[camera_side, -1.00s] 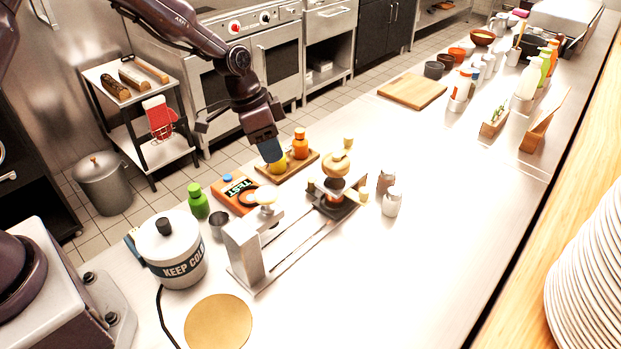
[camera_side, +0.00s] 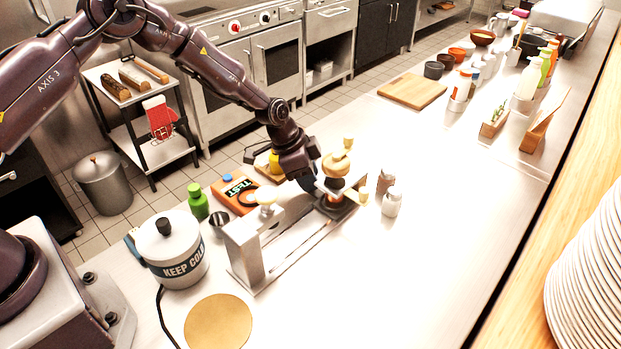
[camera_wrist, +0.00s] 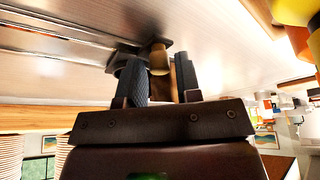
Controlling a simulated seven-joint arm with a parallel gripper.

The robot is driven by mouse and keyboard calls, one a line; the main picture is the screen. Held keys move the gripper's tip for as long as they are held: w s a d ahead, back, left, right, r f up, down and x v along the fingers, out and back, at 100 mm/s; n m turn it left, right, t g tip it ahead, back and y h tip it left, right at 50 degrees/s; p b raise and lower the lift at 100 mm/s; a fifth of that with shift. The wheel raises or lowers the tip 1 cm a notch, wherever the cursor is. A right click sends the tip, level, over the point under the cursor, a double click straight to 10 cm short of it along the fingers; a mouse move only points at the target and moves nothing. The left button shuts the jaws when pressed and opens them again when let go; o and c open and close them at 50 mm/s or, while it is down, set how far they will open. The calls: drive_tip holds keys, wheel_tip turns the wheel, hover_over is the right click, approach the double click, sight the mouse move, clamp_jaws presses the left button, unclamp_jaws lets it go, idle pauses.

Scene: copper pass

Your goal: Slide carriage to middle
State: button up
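The carriage (camera_side: 345,208) has a dark base and stands at the far right end of the two-rail track (camera_side: 305,245). A tan rounded top piece (camera_side: 336,166) rises above it. My gripper (camera_side: 312,184) is low at the carriage's left side and hides part of it. In the wrist view, my gripper (camera_wrist: 161,80) is open, with its dark fingers on either side of a tan knob (camera_wrist: 160,58) on the carriage. Gaps show beside the knob; I see no clear contact.
A silver block (camera_side: 245,250) stands at the track's near left end. The orange box (camera_side: 235,190), green bottle (camera_side: 198,202), metal cup (camera_side: 218,224) and pot (camera_side: 172,250) stand to the left. Small shakers (camera_side: 391,203) stand just right of the carriage.

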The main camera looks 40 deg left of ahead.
drive_tip(key=shift+w+d+f, duration=0.15)
drive_tip(key=shift+d+f, duration=0.05)
drive_tip(key=shift+f, duration=0.3)
clamp_jaws()
drive_tip(key=shift+s, duration=4.3)
unclamp_jaws()
